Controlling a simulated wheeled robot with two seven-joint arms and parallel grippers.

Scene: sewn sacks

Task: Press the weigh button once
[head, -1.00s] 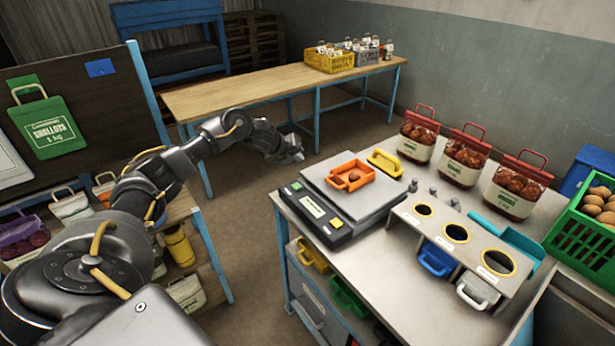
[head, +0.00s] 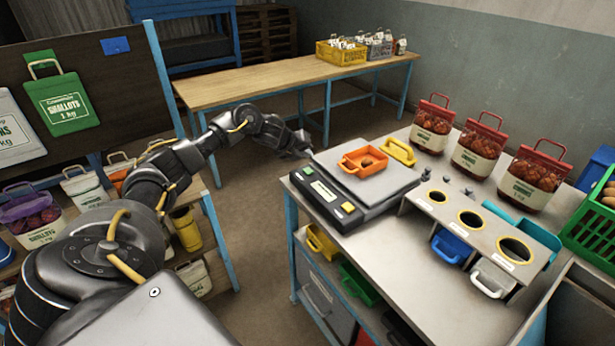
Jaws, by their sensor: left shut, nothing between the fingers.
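The scale (head: 372,190) sits at the left end of the metal bench, with a flat grey pan and a black front panel (head: 318,199). The panel has a pale display (head: 326,191), a green button (head: 308,170) at its far end and a yellow button (head: 348,207) at its near end. I cannot read which is the weigh button. An orange tray (head: 364,161) with a brown item in it rests on the pan. My left gripper (head: 309,153) is shut and empty, just beyond the panel's far end, near the green button. My right gripper is not in view.
A yellow scoop-like tray (head: 399,151) lies behind the orange tray. A stand with round holes (head: 470,219) is right of the scale. Several red-topped sacks (head: 479,150) stand at the back. A wooden table (head: 270,84) is beyond the aisle.

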